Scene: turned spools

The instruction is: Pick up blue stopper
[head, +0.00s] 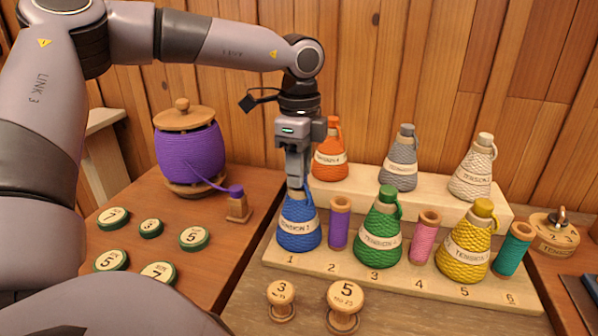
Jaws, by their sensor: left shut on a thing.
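The blue cord-wrapped cone (298,235), with a pale label band, stands upright at place 1 on the front step of the wooden rack. My left gripper (297,184) comes down from above and is shut at the top of this cone, on the blue stopper. The fingers hide nearly all of the stopper. I cannot tell whether it is still seated in the neck. My right gripper is not in view.
A purple spool (338,224) stands close right of the blue cone, then a green cone (379,236), pink spool (424,238) and yellow cone (462,252). Orange (329,160), grey (398,168) and cream (472,176) cones stand behind. A purple cord-wound drum (190,153) is left.

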